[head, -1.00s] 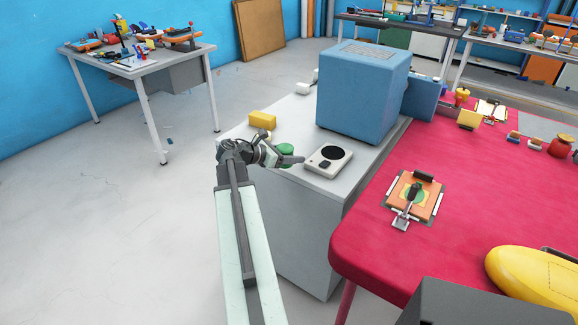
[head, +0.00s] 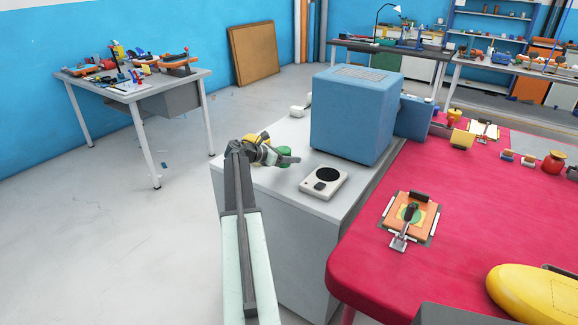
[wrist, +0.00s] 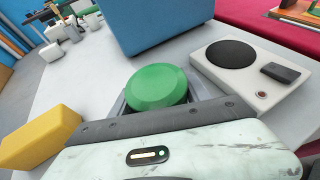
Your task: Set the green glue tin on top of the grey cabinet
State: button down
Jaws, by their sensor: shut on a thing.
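The green glue tin (head: 284,153) is a short round tin, held at my gripper over the top of the grey cabinet (head: 232,181). In the wrist view, the tin (wrist: 157,87) sits between the jaws of my gripper (wrist: 158,98), which is shut on it. The tin's lower part is hidden by the jaws, so I cannot tell whether it touches the cabinet top. The cabinet top also shows in the wrist view (wrist: 95,95).
A white device with a black disc (head: 324,182) stands to the right on the cabinet. A large blue box (head: 352,122) stands behind it, and a yellow block (wrist: 40,137) lies to the left. Bare cabinet top lies between them. A red-topped table (head: 455,230) adjoins on the right.

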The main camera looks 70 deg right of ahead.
notch_tip(320, 180, down, 4)
jog(key=b, duration=0.3)
jog(key=shift+r+b, duration=0.1)
jog(key=shift+b, duration=0.3)
jog(key=shift+r, duration=0.2)
jog(key=shift+f, duration=0.1)
jog(key=c, duration=0.5)
grip_release()
jog(key=p+v, duration=0.5)
jog(key=v, duration=0.6)
jog(key=shift+w+a+r, duration=0.15)
jog(key=shift+a+r, duration=0.05)
jog(key=shift+r, duration=0.05)
jog(key=shift+w+a, duration=0.15)
jog(key=shift+a, duration=0.1)
